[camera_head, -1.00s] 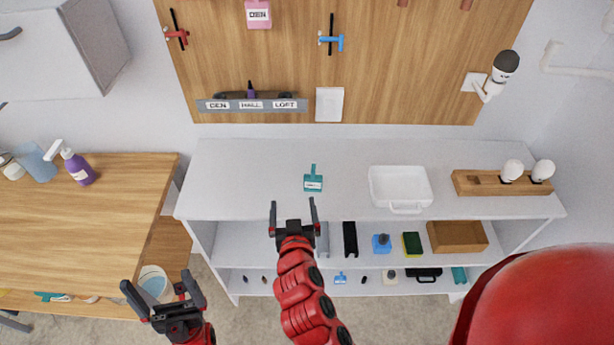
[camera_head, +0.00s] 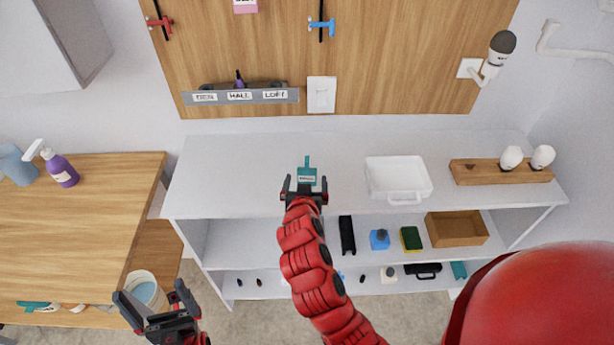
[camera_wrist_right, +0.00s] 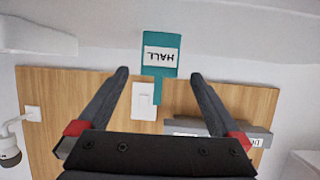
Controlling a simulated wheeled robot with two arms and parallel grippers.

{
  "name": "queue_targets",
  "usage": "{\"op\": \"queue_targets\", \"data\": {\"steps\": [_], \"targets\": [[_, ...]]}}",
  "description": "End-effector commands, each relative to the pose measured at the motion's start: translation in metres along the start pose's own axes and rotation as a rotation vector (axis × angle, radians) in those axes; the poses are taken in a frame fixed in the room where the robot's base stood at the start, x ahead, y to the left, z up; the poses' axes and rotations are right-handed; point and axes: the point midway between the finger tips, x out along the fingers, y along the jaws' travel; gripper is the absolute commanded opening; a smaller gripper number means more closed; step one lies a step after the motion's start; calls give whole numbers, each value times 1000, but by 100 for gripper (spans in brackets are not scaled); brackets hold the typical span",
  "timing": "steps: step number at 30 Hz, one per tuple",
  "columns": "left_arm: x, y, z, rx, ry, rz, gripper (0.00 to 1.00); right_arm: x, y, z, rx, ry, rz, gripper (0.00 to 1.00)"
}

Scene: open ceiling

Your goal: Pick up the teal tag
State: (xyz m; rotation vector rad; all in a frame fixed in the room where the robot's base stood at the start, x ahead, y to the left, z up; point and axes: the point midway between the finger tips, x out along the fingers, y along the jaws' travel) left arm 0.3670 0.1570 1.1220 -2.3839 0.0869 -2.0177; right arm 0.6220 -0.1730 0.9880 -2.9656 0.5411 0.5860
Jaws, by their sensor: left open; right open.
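The teal tag (camera_head: 307,177) lies on the white shelf top, left of the white tray. In the right wrist view the tag (camera_wrist_right: 161,55) shows a white label reading HALL, upside down, and a narrow teal stem that reaches between the fingers. My right gripper (camera_head: 304,183) is open at the tag's near edge in the head view, with nothing held. In the right wrist view its fingertips (camera_wrist_right: 158,74) stand on either side of the stem, apart from it. My left gripper (camera_head: 150,298) is open and empty at the lower left, near the wooden table's corner.
A white tray (camera_head: 398,182) stands right of the tag, and a wooden block with white bulbs (camera_head: 500,171) further right. A rack labelled DEN, HALL, LOFT (camera_head: 240,97) hangs on the wooden panel behind. The shelf top (camera_head: 230,175) left of the tag is clear.

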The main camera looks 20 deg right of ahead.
Motion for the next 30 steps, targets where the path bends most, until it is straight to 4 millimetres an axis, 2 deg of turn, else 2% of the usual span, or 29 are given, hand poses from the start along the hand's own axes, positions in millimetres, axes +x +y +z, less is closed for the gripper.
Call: {"op": "queue_targets", "data": {"steps": [11, 16, 21, 29, 30], "targets": [[14, -1, -2, 0, 0, 0, 100, 19, 1, -1, -1, -3, 2, 100], [30, -2, -5, 0, 0, 0, 100, 38, 2, 0, -1, -5, 3, 100], [36, -2, -6, 0, -1, 0, 100, 57, 1, 2, -1, -3, 2, 100], [35, -2, -6, 0, 0, 0, 100, 61, 1, 5, -1, -3, 0, 100], [35, -2, -6, 0, 0, 0, 100, 61, 1, 5, -1, -3, 0, 95]]}}
